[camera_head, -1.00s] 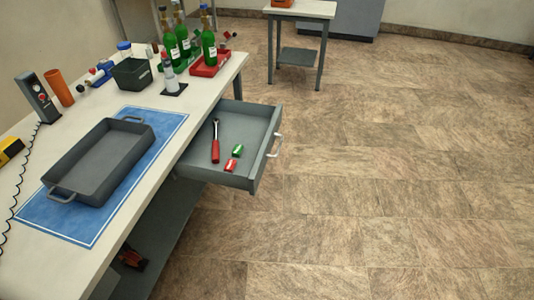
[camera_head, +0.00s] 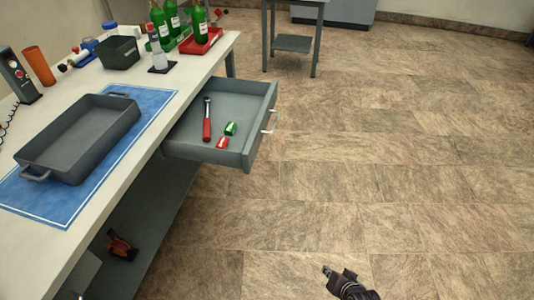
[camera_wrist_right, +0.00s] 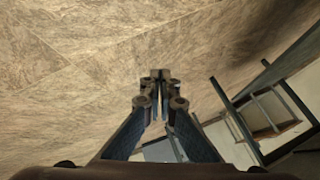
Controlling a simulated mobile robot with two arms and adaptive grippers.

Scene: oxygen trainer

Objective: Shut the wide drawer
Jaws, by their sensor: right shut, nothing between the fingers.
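The wide drawer (camera_head: 240,151) is grey and sticks out from the right side of the workbench in the head view. It stands open, with a pale handle (camera_head: 270,121) on its front. A red-handled wrench (camera_head: 207,122), a green piece (camera_head: 231,128) and a red piece (camera_head: 222,143) lie in it. My right gripper (camera_head: 328,272) is low in the head view, over the floor, in front of the drawer and well apart from it. In the right wrist view its fingers (camera_wrist_right: 160,76) are shut and empty. My left gripper does not show.
The bench top holds a grey tray (camera_head: 80,140) on a blue mat (camera_head: 93,201), a dark bin (camera_head: 119,53) and green bottles (camera_head: 171,17). A small table (camera_head: 293,43) stands at the back. Floor (camera_head: 400,170) right of the drawer is clear.

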